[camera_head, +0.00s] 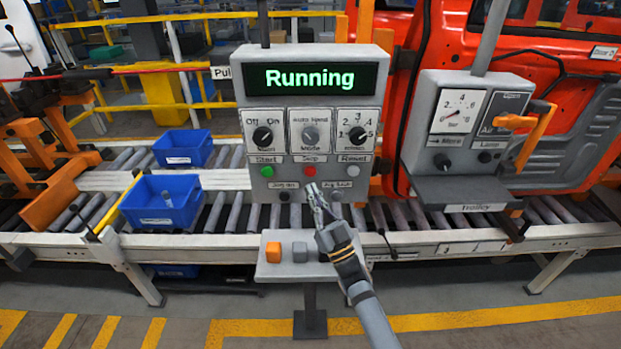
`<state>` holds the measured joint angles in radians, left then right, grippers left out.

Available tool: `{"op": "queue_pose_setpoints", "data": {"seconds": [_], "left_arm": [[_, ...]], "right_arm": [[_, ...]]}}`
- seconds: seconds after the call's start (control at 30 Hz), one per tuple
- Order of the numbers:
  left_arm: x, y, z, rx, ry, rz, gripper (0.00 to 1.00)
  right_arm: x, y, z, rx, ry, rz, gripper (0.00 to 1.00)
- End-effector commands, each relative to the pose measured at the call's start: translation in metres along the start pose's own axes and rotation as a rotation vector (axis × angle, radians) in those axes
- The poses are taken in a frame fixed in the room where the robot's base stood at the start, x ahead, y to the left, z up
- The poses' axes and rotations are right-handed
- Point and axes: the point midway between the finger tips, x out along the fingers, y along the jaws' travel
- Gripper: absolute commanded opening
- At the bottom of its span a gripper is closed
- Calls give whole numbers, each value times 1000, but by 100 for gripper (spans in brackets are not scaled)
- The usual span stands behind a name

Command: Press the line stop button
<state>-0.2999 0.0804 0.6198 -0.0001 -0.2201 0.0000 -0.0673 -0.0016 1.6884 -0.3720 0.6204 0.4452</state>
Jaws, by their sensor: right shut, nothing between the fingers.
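A grey control box (312,120) stands on a post in the middle, and its display (316,78) reads "Running" in green. The red stop button (310,170) sits in the middle of a row, between the green Start button (267,171) and the pale Reset button (353,171). My right gripper (314,188) is shut and empty. Its fingertips are just below the red button, and I cannot tell whether they touch the panel. My left gripper is not in view.
Three knobs sit above the buttons. A Trolley box (468,130) with a gauge and orange lever stands to the right, before an orange door (560,100). Blue bins (163,203) rest on the roller conveyor (420,214) at left. A small shelf (292,271) is below.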

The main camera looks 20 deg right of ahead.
Motion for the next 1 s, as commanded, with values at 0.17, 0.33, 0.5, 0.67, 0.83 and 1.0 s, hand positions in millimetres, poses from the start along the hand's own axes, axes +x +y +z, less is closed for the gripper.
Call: {"op": "queue_pose_setpoints", "data": {"seconds": [0.17,0.33,0.5,0.67,0.83,1.0], "left_arm": [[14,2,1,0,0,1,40],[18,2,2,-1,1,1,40],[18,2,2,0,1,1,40],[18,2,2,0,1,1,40],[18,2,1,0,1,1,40],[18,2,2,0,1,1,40]], "right_arm": [[15,12,13,-1,2,0,0],[25,18,18,0,2,0,0],[28,20,20,0,1,0,0],[28,20,19,0,1,1,0],[28,20,19,0,1,1,0],[28,20,19,0,1,1,0]]}}
